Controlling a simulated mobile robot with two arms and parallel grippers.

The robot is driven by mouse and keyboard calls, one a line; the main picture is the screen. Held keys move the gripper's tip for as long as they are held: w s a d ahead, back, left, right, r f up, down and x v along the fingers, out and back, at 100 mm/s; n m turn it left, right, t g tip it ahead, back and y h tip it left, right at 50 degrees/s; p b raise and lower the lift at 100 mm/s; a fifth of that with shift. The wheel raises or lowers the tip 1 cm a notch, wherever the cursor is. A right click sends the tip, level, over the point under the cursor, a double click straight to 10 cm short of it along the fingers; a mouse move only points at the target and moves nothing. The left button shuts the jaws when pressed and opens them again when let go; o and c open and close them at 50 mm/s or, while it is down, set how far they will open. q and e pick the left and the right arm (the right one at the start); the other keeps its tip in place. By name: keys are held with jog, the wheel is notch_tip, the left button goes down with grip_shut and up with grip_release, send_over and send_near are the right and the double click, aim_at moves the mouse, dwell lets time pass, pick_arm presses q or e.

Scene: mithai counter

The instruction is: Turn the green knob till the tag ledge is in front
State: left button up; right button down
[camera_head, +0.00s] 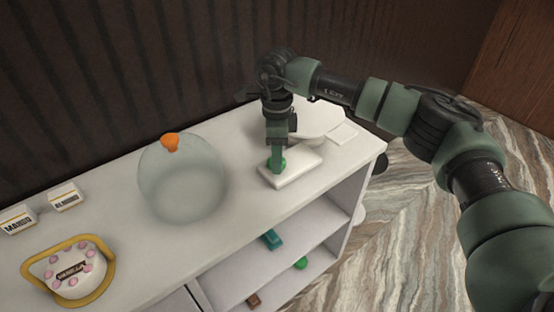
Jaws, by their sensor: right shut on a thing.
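The green knob (282,164) stands on a white base (296,172) near the right end of the white counter. My right gripper (276,158) points down from above and is shut on the green knob. Its fingers and wrist hide part of the knob. A white rounded body (318,122) with a flat pale ledge (342,134) at its right sits behind the base, partly hidden by my gripper. I cannot tell for sure whether that ledge is the tag ledge. My left gripper is not in view.
A glass dome with an orange top (170,142) stands left of my right gripper. A vanilla cake (74,270) in a yellow-rimmed holder and two label cards, mango (18,220) and almond (65,197), are farther left. Shelves below hold a teal item (271,239) and other small items.

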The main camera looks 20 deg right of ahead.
jog(key=shift+n, duration=0.4)
jog(key=c, duration=0.8)
grip_release()
jog(key=shift+c, duration=0.2)
jog(key=shift+r, duration=0.15)
notch_tip(320, 180, up, 8)
jog(key=shift+w+f+b, duration=0.15)
jog(key=shift+f+b, duration=0.05)
jog(key=shift+b, duration=0.45)
